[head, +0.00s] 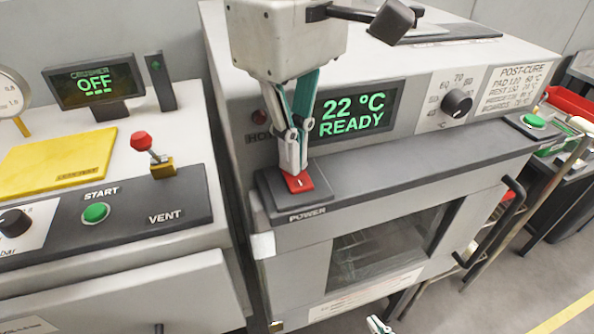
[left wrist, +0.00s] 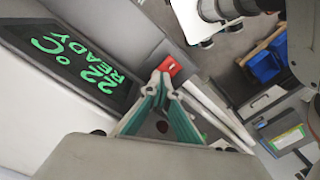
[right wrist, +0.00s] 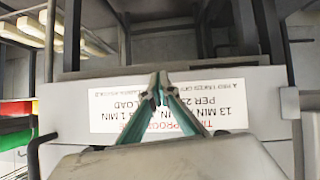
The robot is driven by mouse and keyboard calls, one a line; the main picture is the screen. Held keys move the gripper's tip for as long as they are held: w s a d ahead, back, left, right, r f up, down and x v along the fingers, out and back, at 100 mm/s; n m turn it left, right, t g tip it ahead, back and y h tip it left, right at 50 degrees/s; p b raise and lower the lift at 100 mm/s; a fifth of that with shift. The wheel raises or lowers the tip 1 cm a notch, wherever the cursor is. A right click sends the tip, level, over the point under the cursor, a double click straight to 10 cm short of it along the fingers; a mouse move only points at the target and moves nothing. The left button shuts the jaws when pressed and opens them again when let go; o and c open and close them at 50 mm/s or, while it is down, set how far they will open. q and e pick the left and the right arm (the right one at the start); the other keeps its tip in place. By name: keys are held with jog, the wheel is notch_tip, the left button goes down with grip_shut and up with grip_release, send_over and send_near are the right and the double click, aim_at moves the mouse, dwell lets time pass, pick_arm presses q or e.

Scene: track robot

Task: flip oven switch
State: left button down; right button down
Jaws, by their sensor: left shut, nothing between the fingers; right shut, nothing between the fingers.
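The oven's red power switch (head: 304,180) sits in a dark plate marked POWER on the left of the oven's front ledge. My left gripper (head: 295,172) is shut and points down, its fingertips at the switch, seeming to touch it. The red switch also shows just beyond the fingertips in the left wrist view (left wrist: 171,66). The oven display (head: 350,109) is lit and reads 22 °C READY. My right gripper (head: 378,324) is shut and low at the bottom edge. In the right wrist view it (right wrist: 158,78) is in front of a white label.
The oven's temperature knob (head: 457,103) is right of the display. The oven door window (head: 390,245) is below the ledge, with a dark handle (head: 510,215) at right. A neighbouring machine on the left has a red-knobbed lever (head: 148,148) and a green START button (head: 96,212).

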aim_at(292, 98)
pick_arm(q)
notch_tip(292, 98, up, 5)
jog(key=p, duration=0.5)
jog(key=shift+r+p, duration=0.3)
jog(key=shift+r, duration=0.65)
